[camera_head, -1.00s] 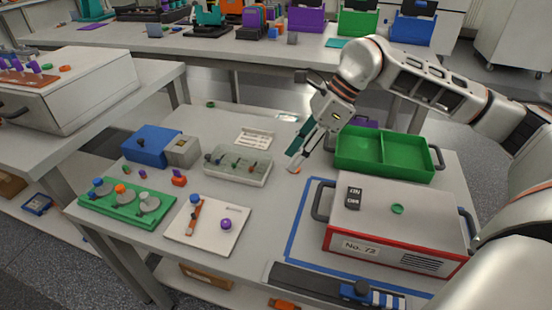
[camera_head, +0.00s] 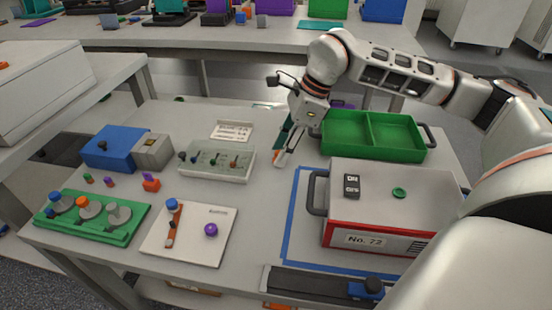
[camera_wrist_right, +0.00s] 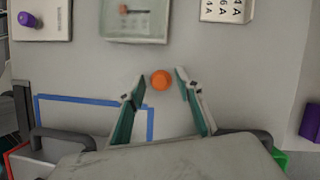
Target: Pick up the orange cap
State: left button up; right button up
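The orange cap (camera_wrist_right: 161,80) is a small round disc on the grey table in the right wrist view. My right gripper (camera_wrist_right: 161,74) is open, with one teal-and-grey finger on each side of the cap. I see gaps between the cap and both fingers; how high the fingertips are above the table is not clear. In the head view my right gripper (camera_head: 281,158) points down at the table, left of the green bin. There the cap cannot be clearly told from the fingertips. My left gripper is not in view.
The green bin (camera_head: 366,152) and a red-and-white box (camera_head: 335,200) stand right of the gripper. A grey switch tray (camera_head: 190,173), a white board (camera_head: 190,250) and a green board (camera_head: 130,222) lie to the left. Bare table surrounds the cap.

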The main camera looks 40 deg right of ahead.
jog(key=c, duration=0.8)
jog(key=shift+r, duration=0.1)
